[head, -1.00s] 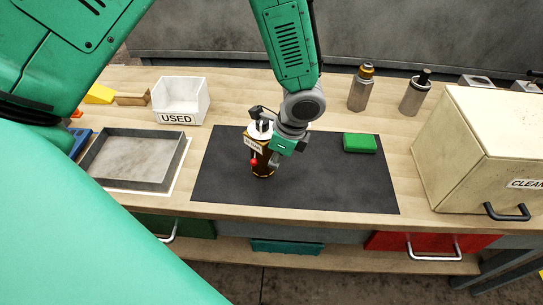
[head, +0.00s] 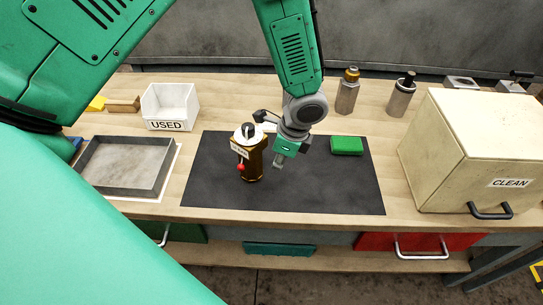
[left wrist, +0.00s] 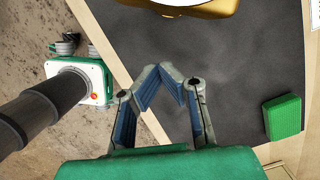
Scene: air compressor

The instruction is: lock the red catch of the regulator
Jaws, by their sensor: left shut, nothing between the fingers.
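The regulator (head: 252,165) stands upright on the dark mat (head: 330,190), an amber-brown cylinder with a white top, a dark knob and a small label. Its red catch (head: 241,167) shows as a small red spot low on its front left side. My left gripper (head: 278,163) hangs just right of the regulator, apart from it, and is shut and empty. In the left wrist view the blue-padded fingers (left wrist: 163,75) meet near their tips, and a brass-coloured edge of the regulator (left wrist: 195,8) shows at the top. The catch is not visible there. My right gripper is not in view.
A green block (head: 346,145) lies on the mat's right part. A USED bin (head: 170,105) and a grey tray (head: 125,165) are at left. Two metal canisters stand at the back, one here (head: 347,92). A CLEAN box (head: 465,150) is at right. The mat's front is clear.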

